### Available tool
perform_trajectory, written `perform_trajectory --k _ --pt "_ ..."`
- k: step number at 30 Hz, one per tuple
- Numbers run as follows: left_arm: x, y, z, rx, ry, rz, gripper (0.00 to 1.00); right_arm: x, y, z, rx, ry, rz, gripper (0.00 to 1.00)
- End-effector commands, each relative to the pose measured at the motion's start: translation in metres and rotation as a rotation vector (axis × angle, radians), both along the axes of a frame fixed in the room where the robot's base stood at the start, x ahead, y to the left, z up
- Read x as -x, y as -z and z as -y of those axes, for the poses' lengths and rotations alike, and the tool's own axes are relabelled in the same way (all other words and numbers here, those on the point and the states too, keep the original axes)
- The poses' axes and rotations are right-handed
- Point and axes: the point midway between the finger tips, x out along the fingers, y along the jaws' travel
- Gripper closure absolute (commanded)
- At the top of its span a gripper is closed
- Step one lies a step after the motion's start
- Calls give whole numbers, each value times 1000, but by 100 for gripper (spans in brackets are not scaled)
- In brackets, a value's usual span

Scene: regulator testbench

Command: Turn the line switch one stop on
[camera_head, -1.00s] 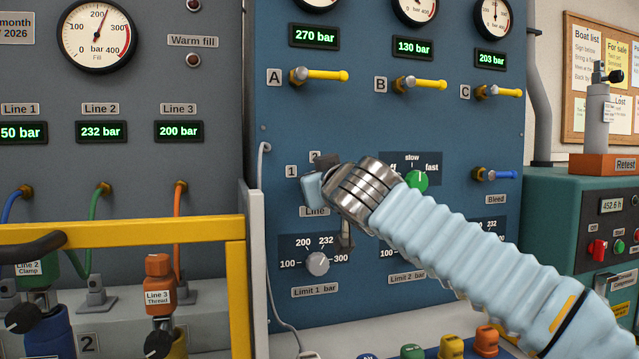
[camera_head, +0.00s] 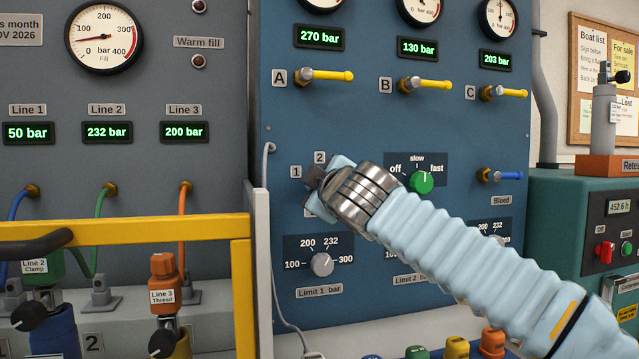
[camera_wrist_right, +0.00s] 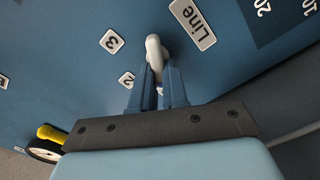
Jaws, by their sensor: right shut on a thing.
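The line switch (camera_wrist_right: 154,48) shows in the right wrist view as a pale rounded handle on the blue panel. My right gripper (camera_wrist_right: 158,78) is shut on it, one finger on each side. In the head view my right gripper (camera_head: 320,190) comes in from the right and hides the switch. The stop labels 1 (camera_head: 296,171) and 2 (camera_head: 319,157) show beside it. The label 3 (camera_wrist_right: 112,41) and the Line label (camera_wrist_right: 192,22) show in the wrist view. The switch's exact pointing is hidden. My left gripper is not in view.
The Limit 1 knob (camera_head: 321,264) is just below the gripper. A green slow/fast knob (camera_head: 421,182) is to the right, behind my forearm. Yellow valve handle A (camera_head: 328,76) is above. A yellow rail (camera_head: 120,229) and a pale cable (camera_head: 270,200) are to the left.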

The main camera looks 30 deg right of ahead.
Motion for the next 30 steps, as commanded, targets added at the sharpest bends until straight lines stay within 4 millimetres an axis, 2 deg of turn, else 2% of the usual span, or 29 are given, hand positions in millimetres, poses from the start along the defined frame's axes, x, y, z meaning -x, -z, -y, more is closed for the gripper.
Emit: perform_trajectory --k 18,19,24,30 --pt "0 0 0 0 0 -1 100 0 2 -1 43 -1 -12 100" --pt "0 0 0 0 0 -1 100 0 2 -1 43 -1 -12 85" --pt "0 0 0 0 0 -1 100 0 1 -1 42 -1 -12 61" --pt "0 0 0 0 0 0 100 0 1 -1 42 -1 -11 61"
